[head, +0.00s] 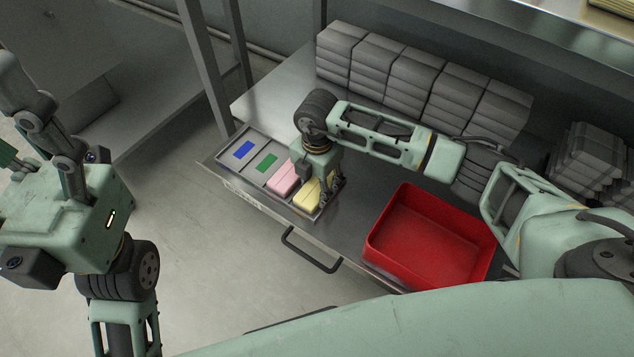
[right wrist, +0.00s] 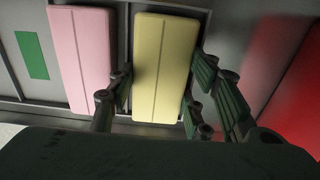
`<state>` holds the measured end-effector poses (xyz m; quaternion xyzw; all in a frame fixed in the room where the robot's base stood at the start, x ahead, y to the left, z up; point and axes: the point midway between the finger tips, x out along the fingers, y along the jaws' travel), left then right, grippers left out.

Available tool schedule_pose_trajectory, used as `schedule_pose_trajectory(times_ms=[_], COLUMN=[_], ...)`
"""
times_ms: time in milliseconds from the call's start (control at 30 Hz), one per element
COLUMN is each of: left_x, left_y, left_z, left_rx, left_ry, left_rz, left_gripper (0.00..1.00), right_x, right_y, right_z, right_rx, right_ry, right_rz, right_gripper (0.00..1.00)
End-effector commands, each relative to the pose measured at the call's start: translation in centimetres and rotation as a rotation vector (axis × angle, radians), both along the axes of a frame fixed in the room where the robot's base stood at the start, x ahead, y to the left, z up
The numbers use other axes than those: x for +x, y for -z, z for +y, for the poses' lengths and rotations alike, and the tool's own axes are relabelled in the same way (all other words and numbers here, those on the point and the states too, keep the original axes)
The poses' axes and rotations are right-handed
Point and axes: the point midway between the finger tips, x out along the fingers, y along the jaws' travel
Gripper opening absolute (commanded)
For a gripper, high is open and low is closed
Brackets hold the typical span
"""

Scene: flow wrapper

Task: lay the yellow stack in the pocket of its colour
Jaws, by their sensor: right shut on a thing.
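The yellow stack (head: 309,192) is at the right end of the pocketed tray (head: 254,178), beside a pink stack (head: 284,178). My right gripper (head: 327,190) is over it, fingers pointing down. In the right wrist view the yellow stack (right wrist: 163,68) lies lengthwise between the fingers of my right gripper (right wrist: 160,88), which is shut on it. The pocket floor under it is hidden, so I cannot tell whether it rests fully. My left gripper (head: 14,158) is partly in view at the left edge, away from the tray; its jaws are unclear.
Two other pockets show a blue patch (head: 244,149) and a green patch (head: 266,162), with no stack on them. A red bin (head: 430,238) stands right of the tray. Grey stacks (head: 415,82) line the back. Bare table lies between tray and bin.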

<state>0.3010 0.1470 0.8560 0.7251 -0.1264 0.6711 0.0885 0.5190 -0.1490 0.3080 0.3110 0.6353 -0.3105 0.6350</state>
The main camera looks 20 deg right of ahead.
Motion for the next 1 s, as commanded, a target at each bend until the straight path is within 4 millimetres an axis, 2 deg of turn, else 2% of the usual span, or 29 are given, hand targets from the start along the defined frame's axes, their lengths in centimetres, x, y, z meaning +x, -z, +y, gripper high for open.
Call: schedule_pose_trajectory(times_ms=[33,267,633,767,1000], left_x=[0.0,0.0,-0.1,-0.1,-0.1], left_y=[0.0,0.0,-0.2,-0.2,-0.1], left_z=[0.0,0.0,0.1,0.1,0.0], left_rx=[0.000,0.000,-0.001,0.000,0.000], left_ry=[0.000,0.000,-0.001,-0.002,-0.001], left_rz=[0.001,0.000,-0.009,-0.007,-0.005], left_gripper=[0.68,0.68,0.68,0.68,0.68], right_x=[0.0,0.0,0.0,0.1,0.1], right_y=[0.0,0.0,-0.4,-2.2,-7.4], right_z=[0.0,0.0,0.0,0.0,0.0], right_rx=[0.000,-0.001,0.000,0.001,0.001], right_ry=[0.000,0.000,0.001,0.000,-0.001], right_rz=[0.000,0.001,0.000,-0.003,-0.004], right_gripper=[0.49,0.68,0.68,0.68,0.68])
